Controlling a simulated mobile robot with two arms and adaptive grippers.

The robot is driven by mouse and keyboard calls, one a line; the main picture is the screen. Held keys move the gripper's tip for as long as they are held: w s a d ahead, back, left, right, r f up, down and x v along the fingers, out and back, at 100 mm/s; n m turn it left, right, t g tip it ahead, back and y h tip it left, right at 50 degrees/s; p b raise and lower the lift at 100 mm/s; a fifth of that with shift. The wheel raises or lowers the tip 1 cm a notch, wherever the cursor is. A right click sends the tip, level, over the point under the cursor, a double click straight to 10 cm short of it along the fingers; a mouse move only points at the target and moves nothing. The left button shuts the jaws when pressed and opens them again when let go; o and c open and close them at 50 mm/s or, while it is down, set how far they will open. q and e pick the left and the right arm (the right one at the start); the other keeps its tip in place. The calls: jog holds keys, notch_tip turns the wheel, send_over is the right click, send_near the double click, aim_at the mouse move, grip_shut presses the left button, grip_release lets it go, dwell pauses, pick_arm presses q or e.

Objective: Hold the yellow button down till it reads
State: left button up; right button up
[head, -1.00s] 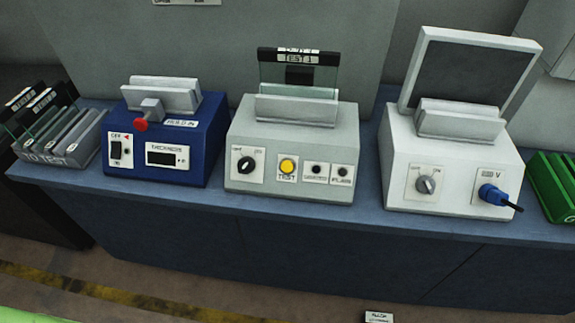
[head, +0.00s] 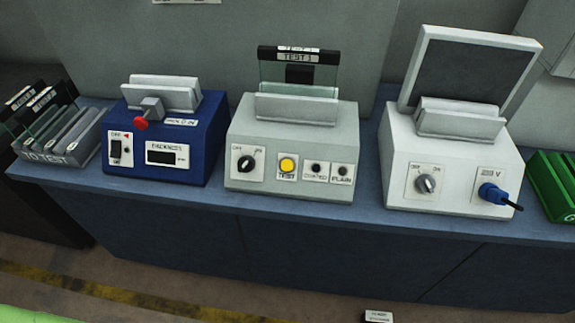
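The yellow button (head: 288,165), labelled TEST, is on the front of the grey-white middle device (head: 262,123). Nothing touches it. A black knob (head: 246,164) is left of it, and two small dark round indicators, the right one labelled PLAIN (head: 341,171), are right of it; neither looks lit. A glass pane with a black top band labelled TEST 1 (head: 298,57) stands upright in the slot on top of this device. Neither of my grippers is in view.
A blue device (head: 205,143) with a red-tipped plunger and THICKNESS display stands left. A tray of panes (head: 60,153) is at far left. A white device (head: 392,160) with a dark screen and blue plug stands right. A green rack (head: 553,185) is at the right edge.

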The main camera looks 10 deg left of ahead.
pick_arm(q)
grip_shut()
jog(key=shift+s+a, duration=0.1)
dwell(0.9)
